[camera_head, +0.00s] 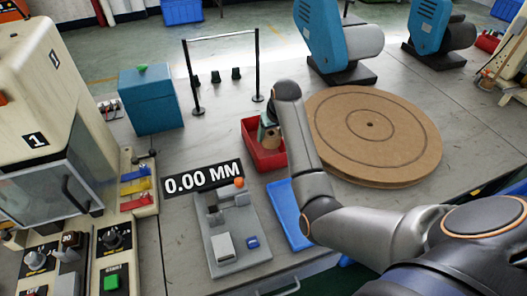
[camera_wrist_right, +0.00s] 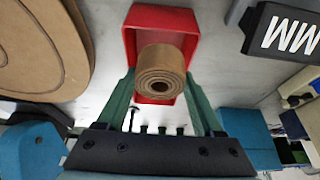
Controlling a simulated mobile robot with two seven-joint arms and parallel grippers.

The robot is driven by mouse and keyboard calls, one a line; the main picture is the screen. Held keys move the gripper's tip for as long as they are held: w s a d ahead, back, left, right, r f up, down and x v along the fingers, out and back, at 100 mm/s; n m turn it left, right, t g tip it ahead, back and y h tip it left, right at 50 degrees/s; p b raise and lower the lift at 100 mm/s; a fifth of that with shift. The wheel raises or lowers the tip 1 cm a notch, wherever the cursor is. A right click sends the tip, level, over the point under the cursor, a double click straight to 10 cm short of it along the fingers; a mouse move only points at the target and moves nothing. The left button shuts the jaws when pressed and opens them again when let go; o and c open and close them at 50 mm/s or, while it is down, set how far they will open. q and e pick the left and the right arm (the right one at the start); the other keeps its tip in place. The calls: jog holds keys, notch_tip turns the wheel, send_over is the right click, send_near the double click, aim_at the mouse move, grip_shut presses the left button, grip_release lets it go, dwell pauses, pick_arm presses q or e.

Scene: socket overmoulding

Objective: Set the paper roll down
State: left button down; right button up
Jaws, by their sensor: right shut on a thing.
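The paper roll (camera_wrist_right: 160,72) is a brown, tightly wound roll with its end facing the right wrist camera. It also shows small in the head view (camera_head: 268,141). My right gripper (camera_wrist_right: 161,80) has its green fingers on either side of the roll and is shut on it. The roll is over the red bin (camera_wrist_right: 130,45), whose rim shows around it. In the head view the red bin (camera_head: 270,161) stands on the bench below the gripper. Whether the roll touches the bin's floor cannot be told. My left gripper is not in view.
A large round brown board (camera_head: 400,135) lies to the right of the bin. A blue tray (camera_head: 288,215) and a grey gauge plate (camera_head: 240,245) with a 0.00 MM display (camera_head: 203,180) are in front. A black-posted frame (camera_head: 195,90) stands behind.

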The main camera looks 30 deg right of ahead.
jog(key=shift+w+d+r, duration=0.15)
jog(key=shift+w, duration=0.45)
jog(key=b, duration=0.1)
send_near(270, 153)
jog(key=f, duration=0.1)
jog(key=a+f, duration=0.1)
jog(key=f, duration=0.3)
jog(key=shift+w+a, duration=0.15)
jog(key=shift+w, duration=0.15)
jog(key=shift+f, duration=0.1)
jog(key=shift+f, duration=0.15)
jog(key=o, duration=1.1)
